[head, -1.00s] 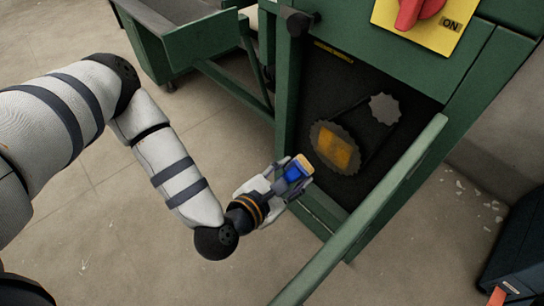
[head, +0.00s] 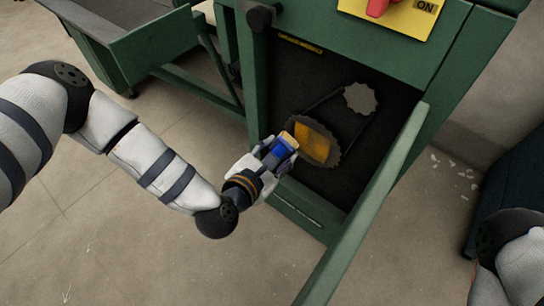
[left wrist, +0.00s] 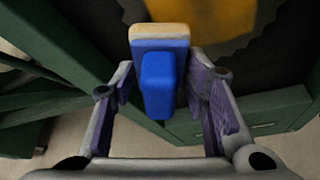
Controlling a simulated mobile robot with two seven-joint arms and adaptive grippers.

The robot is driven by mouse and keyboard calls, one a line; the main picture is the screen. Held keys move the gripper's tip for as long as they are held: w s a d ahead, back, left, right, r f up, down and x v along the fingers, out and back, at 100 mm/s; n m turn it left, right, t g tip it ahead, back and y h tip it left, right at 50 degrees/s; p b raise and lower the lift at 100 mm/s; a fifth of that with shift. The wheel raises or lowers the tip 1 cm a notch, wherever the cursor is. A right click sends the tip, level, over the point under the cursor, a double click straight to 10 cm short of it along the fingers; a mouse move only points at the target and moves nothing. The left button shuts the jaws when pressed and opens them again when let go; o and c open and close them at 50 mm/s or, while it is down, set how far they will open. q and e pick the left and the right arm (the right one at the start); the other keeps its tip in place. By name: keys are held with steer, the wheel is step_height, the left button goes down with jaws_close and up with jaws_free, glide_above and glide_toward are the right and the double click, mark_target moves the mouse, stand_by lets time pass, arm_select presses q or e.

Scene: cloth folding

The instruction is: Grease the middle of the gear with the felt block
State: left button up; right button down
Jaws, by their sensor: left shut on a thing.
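The felt block (head: 280,152) has a blue body and a tan felt face at its far end. It also shows in the left wrist view (left wrist: 158,80). My left gripper (head: 277,154) is shut on it, with a finger on each side. The large toothed gear (head: 335,147) is inside the open green machine, with a yellow-orange patch (head: 312,142) over its middle. The patch shows at the top of the left wrist view (left wrist: 205,14). The felt face overlaps the gear's left edge in the head view; I cannot tell whether they touch. My right gripper is out of view.
A smaller pale gear (head: 360,98) sits up and right of the large gear, with a dark belt between them. The green frame (head: 255,85) and a long green panel (head: 385,185) flank the opening. A red switch on a yellow plate (head: 408,18) is above. Floor (head: 120,245) is clear in front.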

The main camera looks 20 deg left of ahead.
arm_select(q)
steer(key=shift+w+d+b, duration=0.2)
steer(key=shift+w, duration=0.3)
steer(key=shift+w+d+b, duration=0.15)
steer(key=shift+w, duration=0.3)
stand_by(0.6)
steer(key=shift+d, duration=0.1)
